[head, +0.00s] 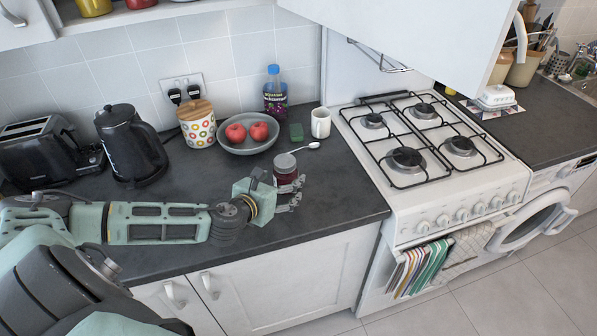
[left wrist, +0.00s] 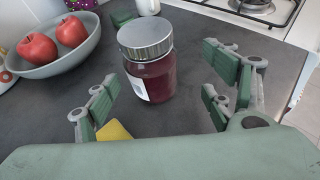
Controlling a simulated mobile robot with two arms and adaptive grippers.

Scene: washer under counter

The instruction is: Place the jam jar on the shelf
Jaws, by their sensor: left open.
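The jam jar (head: 285,171) is a glass jar of dark red jam with a silver lid, upright on the dark counter. In the left wrist view the jam jar (left wrist: 149,72) stands just beyond and between the spread fingers of my left gripper (left wrist: 170,100). In the head view my left gripper (head: 285,195) reaches in from the left, low over the counter at the jar. It is open, and the fingers appear apart from the glass. The shelf (head: 140,16) is at the top left, only partly in view, with colored jars or pots on it. My right gripper is not in view.
A kettle (head: 130,146) and toaster (head: 47,150) stand left. The stove (head: 420,150) is right.

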